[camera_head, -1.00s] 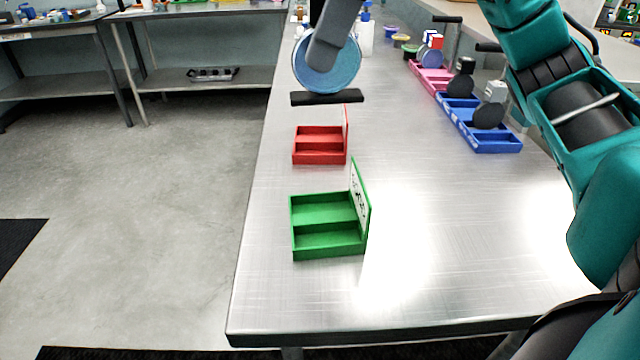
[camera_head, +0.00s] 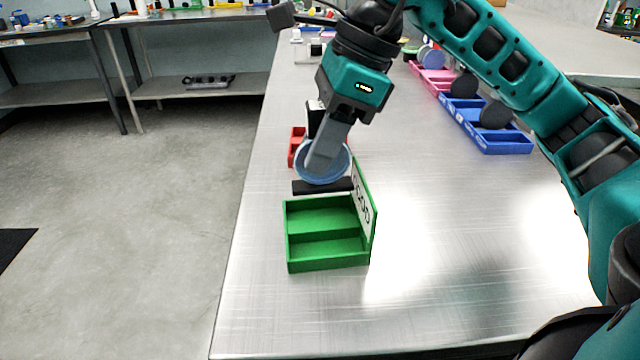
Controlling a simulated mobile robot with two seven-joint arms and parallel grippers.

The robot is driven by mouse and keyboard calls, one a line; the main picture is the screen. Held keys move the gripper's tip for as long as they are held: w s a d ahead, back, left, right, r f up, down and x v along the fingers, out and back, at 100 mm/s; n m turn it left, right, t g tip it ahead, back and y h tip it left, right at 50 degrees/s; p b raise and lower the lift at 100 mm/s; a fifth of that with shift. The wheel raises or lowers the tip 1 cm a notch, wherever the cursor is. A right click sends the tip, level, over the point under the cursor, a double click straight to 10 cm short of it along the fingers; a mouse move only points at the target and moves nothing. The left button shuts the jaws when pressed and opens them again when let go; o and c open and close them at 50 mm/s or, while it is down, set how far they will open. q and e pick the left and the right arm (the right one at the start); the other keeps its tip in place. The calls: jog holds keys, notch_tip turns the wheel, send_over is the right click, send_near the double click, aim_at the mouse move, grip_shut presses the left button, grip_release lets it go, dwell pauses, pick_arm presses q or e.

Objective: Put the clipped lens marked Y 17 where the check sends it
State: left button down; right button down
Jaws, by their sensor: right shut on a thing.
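My right gripper (camera_head: 325,158) is shut on a round blue lens (camera_head: 337,170) with a dark bar (camera_head: 322,186) below it. It holds the lens over the back edge of the green two-compartment tray (camera_head: 326,269). The green tray has an upright lettered panel (camera_head: 362,200) on its right side, its lettering hard to read. The red tray (camera_head: 295,150) behind is mostly hidden by my gripper and the lens. The mark on the held lens cannot be read. My left gripper is not in view.
A pink tray (camera_head: 437,84) and a blue tray (camera_head: 505,143) stand at the back right with dark discs (camera_head: 495,115) and a bluish disc (camera_head: 432,57). The steel table (camera_head: 300,320) is bare in front and right of the green tray. Its left edge runs close to the trays.

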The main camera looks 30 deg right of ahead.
aim_at(317, 183)
jog(key=shift+f, duration=0.65)
notch_tip(317, 183, down, 4)
jog(key=shift+b, duration=0.6)
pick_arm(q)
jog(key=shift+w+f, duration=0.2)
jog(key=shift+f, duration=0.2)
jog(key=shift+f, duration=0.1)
pick_arm(e)
jog(key=shift+f, duration=0.15)
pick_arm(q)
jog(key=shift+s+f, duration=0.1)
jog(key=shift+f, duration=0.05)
pick_arm(e)
jog(key=c, duration=0.7)
grip_release()
jog(key=shift+c, duration=0.2)
